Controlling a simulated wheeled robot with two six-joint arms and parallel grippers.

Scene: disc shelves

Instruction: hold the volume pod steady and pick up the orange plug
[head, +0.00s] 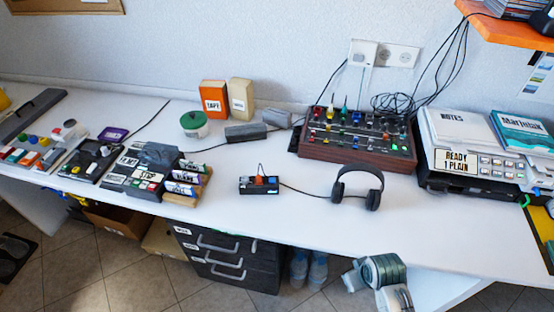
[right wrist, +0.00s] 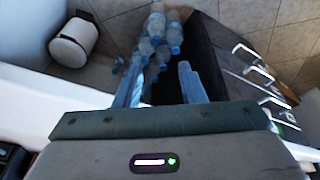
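The volume pod (head: 259,186) is a small black box on the white table, near the front middle in the head view. The orange plug (head: 260,180) shows as a small orange patch at its top. A thin dark cable loops up from it, and another cable runs right to the headphones. My right arm shows at the bottom right of the head view, below the table's front edge and away from the pod. In the right wrist view my right gripper (right wrist: 161,88) has its two fingers apart with nothing held between them. My left gripper is in neither view.
Black headphones (head: 358,187) stand right of the pod. A knobbed mixer (head: 357,149) is behind them. A button device (head: 139,171) and batteries-like cylinders (head: 187,178) are to the left. The white table (head: 255,222) is clear in front of the pod. Bottles (right wrist: 158,38) lie below the right gripper.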

